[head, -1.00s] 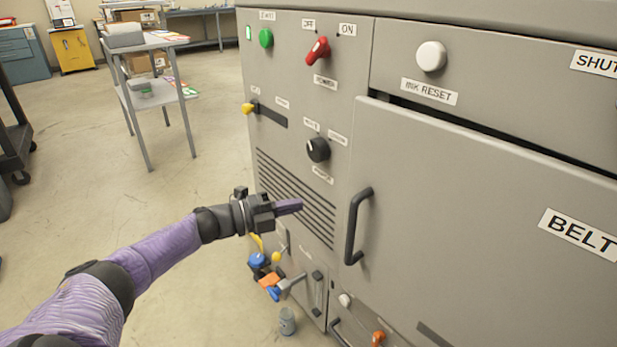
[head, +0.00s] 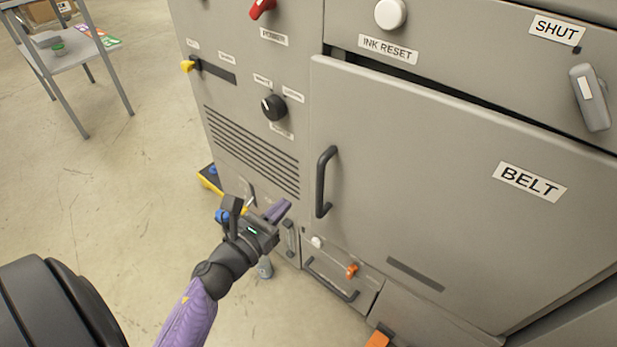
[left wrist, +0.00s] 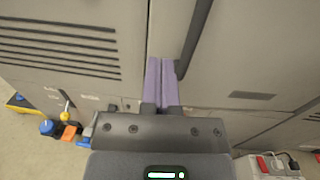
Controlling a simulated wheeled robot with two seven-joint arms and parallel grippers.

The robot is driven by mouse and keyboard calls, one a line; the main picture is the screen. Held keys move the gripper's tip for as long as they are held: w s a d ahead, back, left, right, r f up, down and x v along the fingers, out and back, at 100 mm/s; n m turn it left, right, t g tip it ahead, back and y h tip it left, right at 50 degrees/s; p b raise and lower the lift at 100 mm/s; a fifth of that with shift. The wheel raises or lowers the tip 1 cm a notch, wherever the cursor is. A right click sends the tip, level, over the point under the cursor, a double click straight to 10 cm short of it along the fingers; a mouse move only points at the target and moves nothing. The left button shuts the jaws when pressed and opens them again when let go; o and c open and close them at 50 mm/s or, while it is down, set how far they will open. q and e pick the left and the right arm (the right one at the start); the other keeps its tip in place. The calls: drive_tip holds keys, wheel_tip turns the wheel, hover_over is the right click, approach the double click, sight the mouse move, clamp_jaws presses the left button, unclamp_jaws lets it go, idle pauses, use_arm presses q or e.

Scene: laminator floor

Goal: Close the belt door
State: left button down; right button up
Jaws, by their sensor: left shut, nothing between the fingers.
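The belt door (head: 430,180) is a large grey panel marked BELT, with a dark vertical bar handle (head: 325,182) near its left edge. A dark gap shows along its top edge, and the door looks slightly ajar; how far I cannot tell. My left gripper (head: 280,209) is shut and empty, low and left of the handle in the head view. In the left wrist view its purple fingers (left wrist: 161,65) point at the machine front, just left of the lower end of the handle (left wrist: 194,45).
A grey latch lever (head: 590,97) sits at the upper right beside a SHUT label (head: 556,29). A black knob (head: 274,107) and vent slots (head: 252,150) are left of the door. A drawer with an orange knob (head: 352,271) is below. Open floor lies left.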

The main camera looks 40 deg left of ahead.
sight(315, 173)
use_arm(q)
drive_tip(key=w+b, duration=0.1)
drive_tip(key=w, duration=0.8)
use_arm(e)
drive_tip(key=shift+s+a+f, duration=0.2)
drive_tip(key=shift+s+f, duration=0.15)
drive_tip(key=shift+f, duration=0.15)
use_arm(q)
drive_tip(key=shift+s, duration=0.1)
